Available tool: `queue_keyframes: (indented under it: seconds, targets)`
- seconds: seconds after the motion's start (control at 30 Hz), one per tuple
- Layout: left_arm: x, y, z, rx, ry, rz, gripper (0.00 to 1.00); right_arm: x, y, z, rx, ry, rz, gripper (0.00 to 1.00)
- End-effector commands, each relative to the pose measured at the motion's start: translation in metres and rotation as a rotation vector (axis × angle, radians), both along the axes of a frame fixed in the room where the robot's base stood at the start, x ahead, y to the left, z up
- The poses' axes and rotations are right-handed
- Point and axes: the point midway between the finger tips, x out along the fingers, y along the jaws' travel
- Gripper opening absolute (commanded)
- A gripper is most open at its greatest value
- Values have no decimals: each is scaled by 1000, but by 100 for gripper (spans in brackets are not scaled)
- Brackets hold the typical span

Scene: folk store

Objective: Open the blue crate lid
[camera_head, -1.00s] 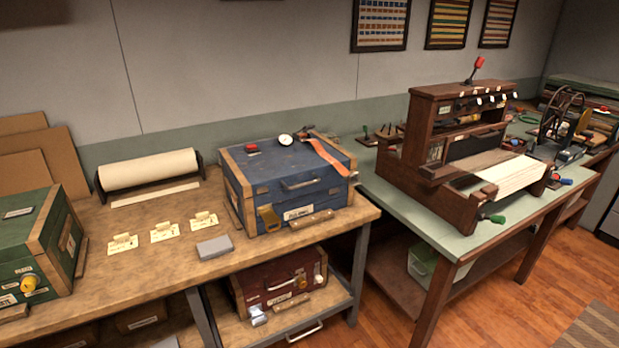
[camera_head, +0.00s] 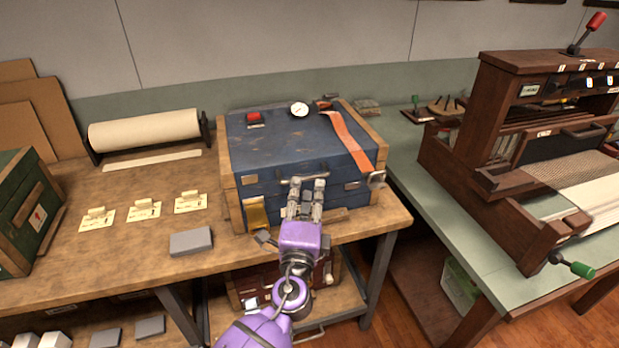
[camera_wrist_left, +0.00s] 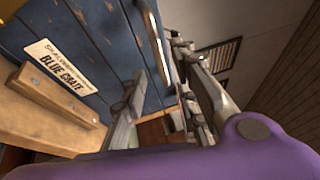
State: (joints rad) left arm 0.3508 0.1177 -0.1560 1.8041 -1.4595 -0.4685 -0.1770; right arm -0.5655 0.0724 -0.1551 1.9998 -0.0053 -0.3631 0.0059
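The blue crate (camera_head: 270,155) with wooden edges stands on the workbench, its lid down, in the head view. A metal handle (camera_head: 290,180) runs along the upper front; it also shows in the wrist view (camera_wrist_left: 154,45). A brass hasp (camera_head: 256,212) hangs at the front left. My left gripper (camera_head: 306,188) is at the crate's front, its fingertips at the handle. In the left wrist view its fingers (camera_wrist_left: 168,85) are apart, with the handle near them; contact cannot be told. The "BLUE CRATE" label (camera_wrist_left: 65,66) shows there. My right gripper is out of view.
A red object (camera_head: 254,117), a round dial (camera_head: 299,109) and an orange strap (camera_head: 350,140) lie on the lid. A grey block (camera_head: 191,242) and paper tags lie left on the bench (camera_head: 130,255). A wooden loom (camera_head: 490,160) stands at right.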

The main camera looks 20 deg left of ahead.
Motion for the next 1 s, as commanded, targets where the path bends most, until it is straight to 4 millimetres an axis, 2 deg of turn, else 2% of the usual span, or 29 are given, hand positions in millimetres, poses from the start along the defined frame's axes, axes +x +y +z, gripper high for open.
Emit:
queue_keyframes:
  seconds: [0.03,0.3,0.67,0.77,0.9,1.0]
  targets:
    - [10,1,8,1,-7,-1,28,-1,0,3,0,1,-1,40]
    - [46,8,12,-1,-3,-2,28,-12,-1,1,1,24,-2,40]
    - [53,11,10,-2,0,-1,28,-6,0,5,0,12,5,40]
    - [53,11,10,-3,0,-1,18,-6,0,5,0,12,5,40]
    - [53,11,10,-3,1,-1,0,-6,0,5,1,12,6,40]
    - [53,10,10,-2,1,-1,0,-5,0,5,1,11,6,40]
